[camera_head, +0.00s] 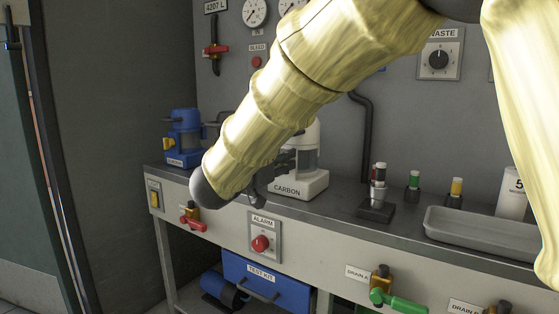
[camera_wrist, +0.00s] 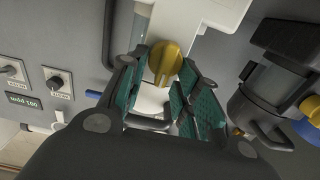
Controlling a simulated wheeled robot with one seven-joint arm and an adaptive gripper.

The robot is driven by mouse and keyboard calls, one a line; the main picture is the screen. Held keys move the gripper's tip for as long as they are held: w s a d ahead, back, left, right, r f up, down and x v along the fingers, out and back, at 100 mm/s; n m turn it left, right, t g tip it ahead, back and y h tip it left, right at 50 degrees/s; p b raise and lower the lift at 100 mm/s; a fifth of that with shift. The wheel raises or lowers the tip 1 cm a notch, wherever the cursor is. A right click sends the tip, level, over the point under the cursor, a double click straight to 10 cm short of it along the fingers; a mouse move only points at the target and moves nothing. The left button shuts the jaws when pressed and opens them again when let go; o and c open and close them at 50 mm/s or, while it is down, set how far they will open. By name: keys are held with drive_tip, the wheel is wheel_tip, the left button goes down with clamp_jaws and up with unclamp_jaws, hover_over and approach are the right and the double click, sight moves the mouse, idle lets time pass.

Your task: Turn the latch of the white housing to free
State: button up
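The white housing stands on the bench in the head view, with a CARBON label on its base (camera_head: 298,187); my arm and gripper cover part of it. In the wrist view its white body (camera_wrist: 215,12) is at the top. Its yellow latch (camera_wrist: 165,62) is a knob on the housing's near side, lying between my fingertips. My gripper (camera_wrist: 164,72) is open around the latch, with green pads on either side; whether a pad touches it I cannot tell. In the head view my gripper (camera_head: 272,183) is small, dark and partly hidden behind my arm.
A blue housing (camera_head: 184,135) with a yellow latch stands to the left on the bench. A dark-clear canister (camera_wrist: 275,90) is close on the right in the wrist view. Several small bottles and a grey tray (camera_head: 480,232) are on the right. Red valve handle (camera_head: 193,222) and alarm button (camera_head: 261,243) are on the bench front.

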drive_tip(key=c, duration=0.4)
drive_tip(key=shift+o, duration=0.2)
drive_tip(key=shift+m+p, duration=0.4)
drive_tip(key=shift+s+d+r+m+p, duration=0.1)
drive_tip(key=shift+d+m+p, duration=0.1)
drive_tip(key=shift+m+p, duration=0.65)
drive_tip(key=m, duration=0.3)
drive_tip(key=f+m, duration=0.1)
drive_tip(key=m, duration=0.3)
drive_tip(key=d+m, duration=0.1)
drive_tip(key=m, duration=0.3)
drive_tip(key=shift+s+f, duration=0.3)
drive_tip(key=shift+f, duration=0.05)
drive_tip(key=shift+d+f+m+b, duration=0.1)
drive_tip(key=shift+m+b, duration=0.15)
drive_tip(key=shift+m, duration=0.5)
drive_tip(key=shift+a+f+m+b, duration=0.1)
drive_tip(key=shift+m+b, duration=0.1)
drive_tip(key=shift+m, duration=0.55)
drive_tip(key=shift+d+f+m+b, duration=0.1)
drive_tip(key=shift+m+b, duration=0.15)
drive_tip(key=shift+m, duration=0.5)
